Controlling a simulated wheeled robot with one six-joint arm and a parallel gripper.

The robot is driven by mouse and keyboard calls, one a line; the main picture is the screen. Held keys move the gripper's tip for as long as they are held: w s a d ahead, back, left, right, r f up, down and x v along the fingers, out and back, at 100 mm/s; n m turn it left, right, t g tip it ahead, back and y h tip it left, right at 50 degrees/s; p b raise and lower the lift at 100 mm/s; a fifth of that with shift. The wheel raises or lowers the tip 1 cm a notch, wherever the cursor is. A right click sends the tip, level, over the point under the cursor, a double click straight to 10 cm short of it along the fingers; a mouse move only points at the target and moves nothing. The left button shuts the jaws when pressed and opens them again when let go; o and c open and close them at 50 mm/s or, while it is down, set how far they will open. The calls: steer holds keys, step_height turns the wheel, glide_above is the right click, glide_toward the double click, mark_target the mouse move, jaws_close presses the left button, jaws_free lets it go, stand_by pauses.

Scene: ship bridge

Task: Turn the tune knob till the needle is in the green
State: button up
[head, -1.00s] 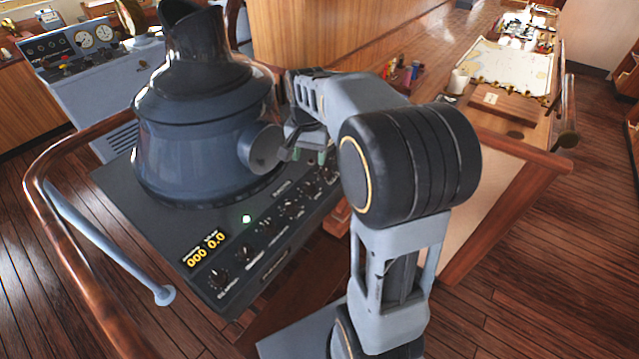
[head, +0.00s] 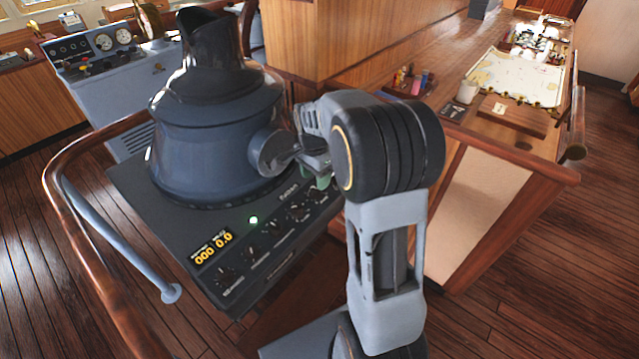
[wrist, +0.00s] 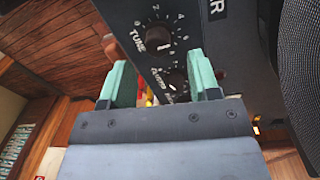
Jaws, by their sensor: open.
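The tune knob (wrist: 159,40) is a black round knob with a white pointer line, labelled TUNE, with a numbered scale around it, in the wrist view. It sits on the dark face of the radar console (head: 185,232). My gripper (wrist: 161,75) is open, its two green fingertips apart and empty. In the wrist view the tune knob shows beyond the fingertips, and a second knob (wrist: 177,79) shows between them. In the head view my gripper (head: 318,172) is at the right end of the console's knob row, and my arm hides part of it. I see no needle or green band.
The large blue-grey radar hood (head: 205,140) stands on the console just left of my gripper. A wooden handrail (head: 62,150) curves around the left side. A chart table (head: 545,150) with a mug (head: 467,91) and a chart is at right. Open wooden floor lies on both sides.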

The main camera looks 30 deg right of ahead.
mark_target(315, 188)
steer(key=shift+s+f, duration=0.1)
steer(key=shift+f, duration=1.85)
steer(key=shift+c, duration=0.3)
